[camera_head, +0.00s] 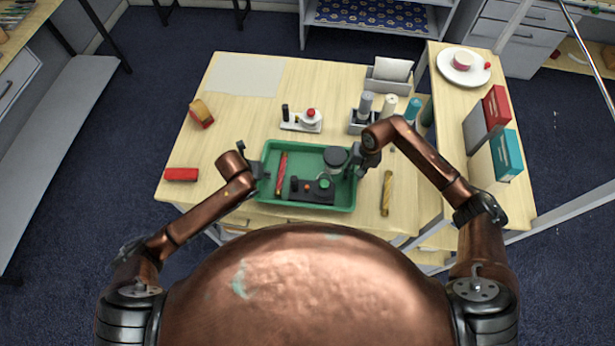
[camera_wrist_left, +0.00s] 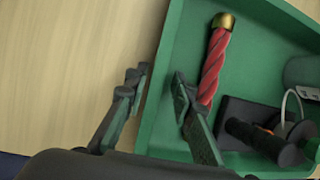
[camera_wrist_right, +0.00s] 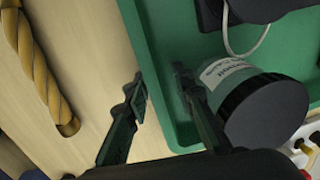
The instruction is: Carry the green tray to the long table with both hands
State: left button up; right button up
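The green tray (camera_head: 335,202) sits on the light wooden desk. It holds a red twisted rod (camera_head: 281,174), a dark-lidded jar (camera_head: 335,157) and a black device (camera_head: 311,190). My left gripper (camera_head: 257,172) is at the tray's left wall. In the left wrist view its open fingers (camera_wrist_left: 158,88) straddle that wall, one outside and one inside. My right gripper (camera_head: 360,160) is at the right wall. In the right wrist view its open fingers (camera_wrist_right: 160,88) straddle the wall, the inner one close to the jar. I cannot tell which furniture is the long table.
A yellow twisted rod (camera_head: 386,193) lies right of the tray, a red block (camera_head: 181,174) to its left. A small white device (camera_head: 302,121) and a grey holder (camera_head: 362,123) stand behind it. A patterned blue cloth (camera_head: 370,14) lies on white furniture at the back.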

pick_arm(q)
jog(key=shift+c, duration=0.3)
pick_arm(e)
jog(key=shift+c, duration=0.3)
pick_arm(q)
grip_shut()
pick_arm(e)
grip_shut()
pick_arm(q)
jog(key=shift+r, duration=0.1)
